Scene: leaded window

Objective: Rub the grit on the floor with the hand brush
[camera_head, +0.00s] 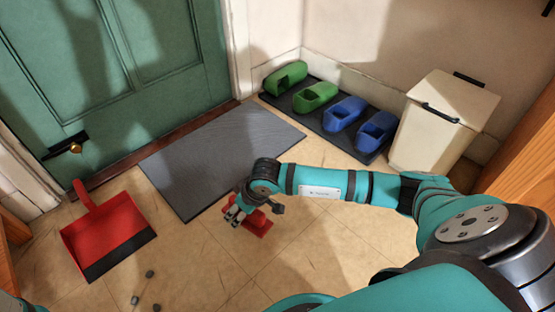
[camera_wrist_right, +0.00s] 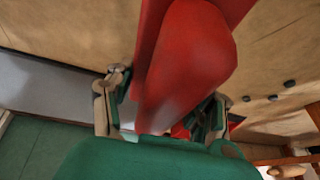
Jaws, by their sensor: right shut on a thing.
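The red hand brush (camera_head: 258,223) is in my right gripper (camera_head: 240,211), low over or on the tiled floor just in front of the grey mat. In the right wrist view the brush's red body (camera_wrist_right: 190,60) fills the middle, with a finger on each side of it. Its bristles are hidden, and I cannot tell whether it touches the floor. The grit (camera_head: 149,273) is a few small dark lumps on the floor, left of and nearer than the brush, apart from it. It also shows at the right of the wrist view (camera_wrist_right: 272,98). My left gripper is not in view.
A red dustpan (camera_head: 108,228) with a dark lip lies left of the grit. The grey mat (camera_head: 225,150) lies before the green door (camera_head: 130,60). Green and blue shoes stand on a dark tray (camera_head: 335,133), beside a cream bin (camera_head: 443,120). Floor between brush and grit is clear.

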